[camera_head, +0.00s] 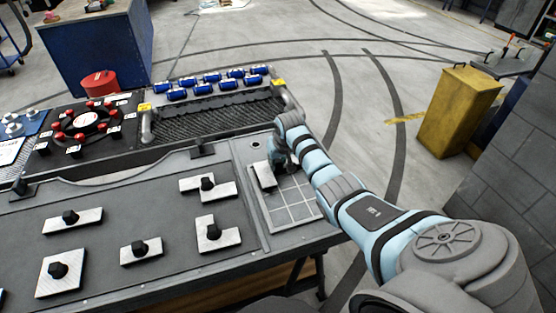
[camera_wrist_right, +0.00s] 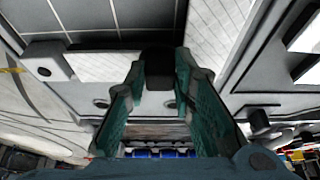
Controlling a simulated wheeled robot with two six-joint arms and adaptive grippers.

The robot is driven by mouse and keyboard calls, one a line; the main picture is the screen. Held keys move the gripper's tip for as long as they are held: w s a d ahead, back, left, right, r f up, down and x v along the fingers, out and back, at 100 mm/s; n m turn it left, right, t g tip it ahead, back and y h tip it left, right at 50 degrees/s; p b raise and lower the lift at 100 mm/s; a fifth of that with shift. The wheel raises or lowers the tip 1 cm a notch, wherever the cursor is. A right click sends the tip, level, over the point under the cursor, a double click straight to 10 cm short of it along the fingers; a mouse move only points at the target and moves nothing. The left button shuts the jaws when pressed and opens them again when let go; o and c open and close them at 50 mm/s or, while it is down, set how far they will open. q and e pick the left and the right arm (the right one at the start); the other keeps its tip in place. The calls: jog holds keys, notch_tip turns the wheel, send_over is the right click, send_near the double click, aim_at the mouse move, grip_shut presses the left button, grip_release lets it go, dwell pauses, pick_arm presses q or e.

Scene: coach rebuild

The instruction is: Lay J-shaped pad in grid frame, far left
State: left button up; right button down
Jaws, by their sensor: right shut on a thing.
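The J-shaped pad (camera_head: 264,176) is pale with a black knob, and part of it shows at the far left of the grid frame (camera_head: 311,211). My right gripper (camera_head: 283,160) is over the frame's far end, shut on the pad's knob. In the right wrist view the fingers (camera_wrist_right: 160,85) stand either side of the black knob, and the pale pad (camera_wrist_right: 103,67) spreads to both sides of it. The grid's bare cells (camera_wrist_right: 90,15) lie beside the pad. I cannot tell whether the pad rests fully on the frame. My left gripper is out of view.
Several other knobbed pale pads, such as an L-shaped one (camera_head: 218,235) and a square one (camera_head: 60,273), lie on the grey panel (camera_head: 110,200) to the left. Beyond stand a rack of blue cylinders (camera_head: 210,85) and a black fan-like unit (camera_head: 85,125). A yellow bin (camera_head: 457,110) is at right.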

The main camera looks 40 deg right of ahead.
jog(key=shift+f, duration=0.4)
dwell(0.3)
jog(key=shift+f, duration=0.15)
dwell(0.5)
jog(key=c, duration=1.3)
grip_release()
jog(key=shift+r+p, duration=1.1)
jog(key=shift+p, duration=0.2)
jog(key=shift+f, duration=0.1)
